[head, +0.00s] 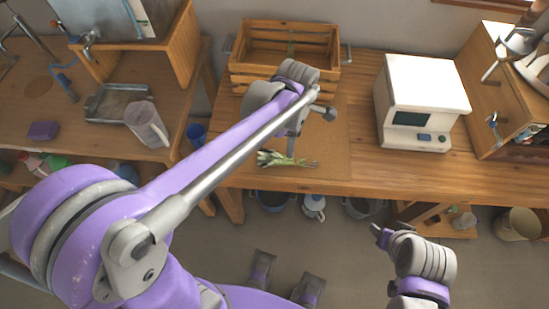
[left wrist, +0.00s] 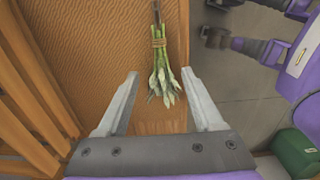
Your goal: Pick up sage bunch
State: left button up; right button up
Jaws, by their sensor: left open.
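The sage bunch (head: 280,160) lies near the front edge of the wooden table, with pale green leaves to the left and stems to the right.
A tan mat (head: 328,140) covers part of the table. A slatted wooden crate (head: 252,78) stands behind, and a white device (head: 420,90) stands to the right. A clear jug (head: 146,124) and metal tray (head: 104,104) are on the left bench. Buckets sit below.

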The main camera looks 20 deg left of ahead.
pick_arm(q)
send_over(287, 160)
jog(key=f, duration=0.4)
jog(key=shift+w+d, duration=0.1)
jog(key=shift+w, duration=0.15)
jog(key=shift+f+b, duration=0.45)
jog(key=shift+f, duration=2.6)
grip_shut()
